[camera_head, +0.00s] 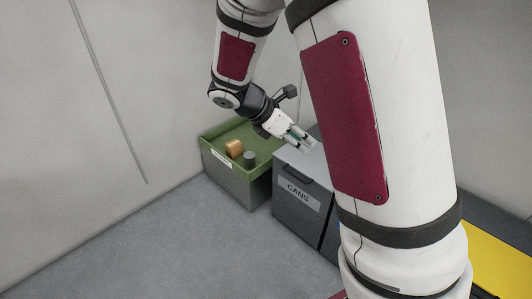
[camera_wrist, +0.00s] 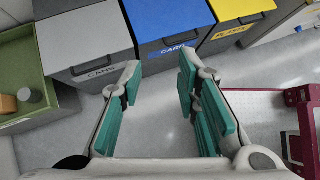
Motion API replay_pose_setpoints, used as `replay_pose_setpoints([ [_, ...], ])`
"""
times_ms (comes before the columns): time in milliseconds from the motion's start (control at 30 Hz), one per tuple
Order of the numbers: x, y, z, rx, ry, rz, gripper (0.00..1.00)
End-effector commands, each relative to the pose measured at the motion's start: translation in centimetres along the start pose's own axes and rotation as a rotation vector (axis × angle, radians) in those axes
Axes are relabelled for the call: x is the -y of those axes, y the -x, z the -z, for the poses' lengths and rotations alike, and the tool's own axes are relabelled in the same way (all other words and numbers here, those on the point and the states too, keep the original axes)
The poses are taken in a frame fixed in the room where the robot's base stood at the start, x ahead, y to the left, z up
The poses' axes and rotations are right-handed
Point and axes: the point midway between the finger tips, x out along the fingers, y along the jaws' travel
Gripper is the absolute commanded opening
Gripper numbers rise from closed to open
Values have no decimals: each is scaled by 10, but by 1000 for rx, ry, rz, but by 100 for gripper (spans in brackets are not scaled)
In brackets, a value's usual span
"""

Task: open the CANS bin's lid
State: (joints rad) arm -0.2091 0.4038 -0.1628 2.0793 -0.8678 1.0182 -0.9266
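The lid lies flat and shut. In the wrist view the CANS bin's lid (camera_wrist: 82,39) is at the upper left, with its label on the front below a dark handle slot. My gripper (camera_head: 309,143) appears over the lid in the head view; its exact height above it cannot be told. In the wrist view my gripper (camera_wrist: 160,85) has its green-padded fingers wide apart, with nothing between them but floor and bin fronts.
A green-topped tray unit (camera_head: 226,128) with an orange block (camera_head: 235,148) and a grey cylinder (camera_head: 249,158) stands left of the CANS bin. A blue-lidded bin (camera_wrist: 165,18) and a yellow-lidded bin (camera_wrist: 235,8) stand to its right.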

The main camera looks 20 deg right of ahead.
Motion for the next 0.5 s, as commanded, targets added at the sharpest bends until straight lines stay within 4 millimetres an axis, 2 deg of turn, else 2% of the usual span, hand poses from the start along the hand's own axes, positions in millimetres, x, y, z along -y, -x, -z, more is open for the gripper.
replay_pose_setpoints([
  [33, -19, -24, 19, 51, 107, 10, 30],
  [200, -71, -81, 60, 220, 465, 28, 30],
  [367, -115, -137, 108, 382, 811, 61, 30],
  [500, -148, -185, 154, 522, 1109, 99, 30],
])
